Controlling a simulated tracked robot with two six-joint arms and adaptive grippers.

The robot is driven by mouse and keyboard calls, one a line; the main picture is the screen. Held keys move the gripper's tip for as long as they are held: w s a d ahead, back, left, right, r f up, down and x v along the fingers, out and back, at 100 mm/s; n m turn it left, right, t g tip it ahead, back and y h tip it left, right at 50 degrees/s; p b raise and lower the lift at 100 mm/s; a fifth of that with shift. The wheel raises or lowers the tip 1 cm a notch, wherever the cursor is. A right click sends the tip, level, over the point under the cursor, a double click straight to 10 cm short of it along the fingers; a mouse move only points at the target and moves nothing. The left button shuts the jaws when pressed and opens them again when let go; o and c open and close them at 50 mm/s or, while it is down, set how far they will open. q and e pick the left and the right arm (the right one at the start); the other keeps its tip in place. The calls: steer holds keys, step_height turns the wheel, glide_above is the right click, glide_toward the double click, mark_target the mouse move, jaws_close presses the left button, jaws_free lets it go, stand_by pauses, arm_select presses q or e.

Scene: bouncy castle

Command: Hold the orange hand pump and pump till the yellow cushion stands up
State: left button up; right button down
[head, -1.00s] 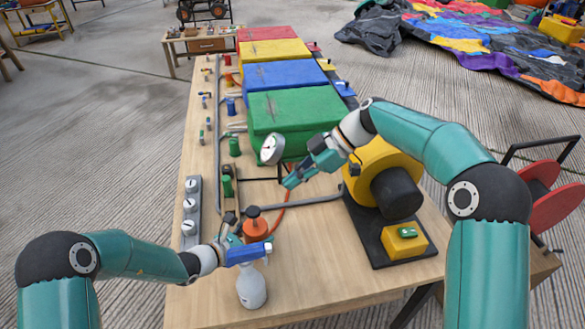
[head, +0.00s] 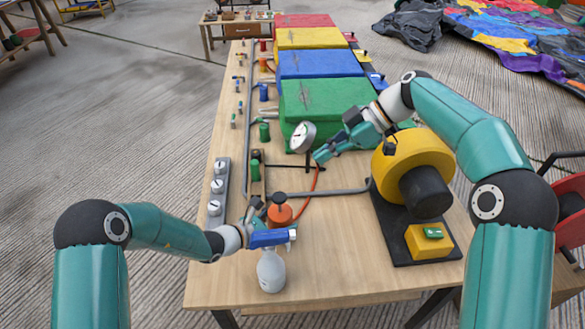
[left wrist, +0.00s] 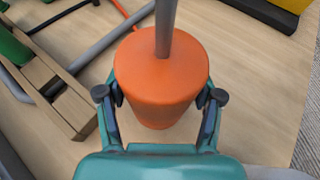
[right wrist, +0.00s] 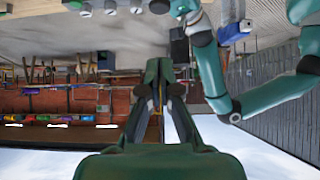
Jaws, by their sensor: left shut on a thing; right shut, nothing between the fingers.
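The orange hand pump (head: 280,216) stands on the wooden table, with a black handle (head: 279,197) on top. In the left wrist view the pump body (left wrist: 160,85) sits between my fingers, its grey rod rising out of the top. My left gripper (left wrist: 160,98) is shut on the pump body. My right gripper (head: 320,158) is shut and empty above the table, beside the gauge; its closed fingers show in the right wrist view (right wrist: 164,85). The yellow cushion (head: 312,38) lies in the row between the red and blue cushions.
A spray bottle (head: 271,272) stands in front of the pump. A round gauge (head: 302,137) stands near the green cushion (head: 325,105). A yellow blower (head: 410,165) occupies the right side. Grey knobs (head: 218,186) line the left edge.

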stand_by(0.3)
glide_above(280, 196)
steer(key=d, duration=0.2)
step_height(280, 196, down, 7)
steer(key=shift+d+f, duration=0.15)
steer(key=shift+f, duration=0.45)
steer(key=shift+d+f, duration=0.15)
steer(key=shift+f, duration=1.1)
steer(key=shift+s+f, duration=0.1)
steer(key=shift+f, duration=2.05)
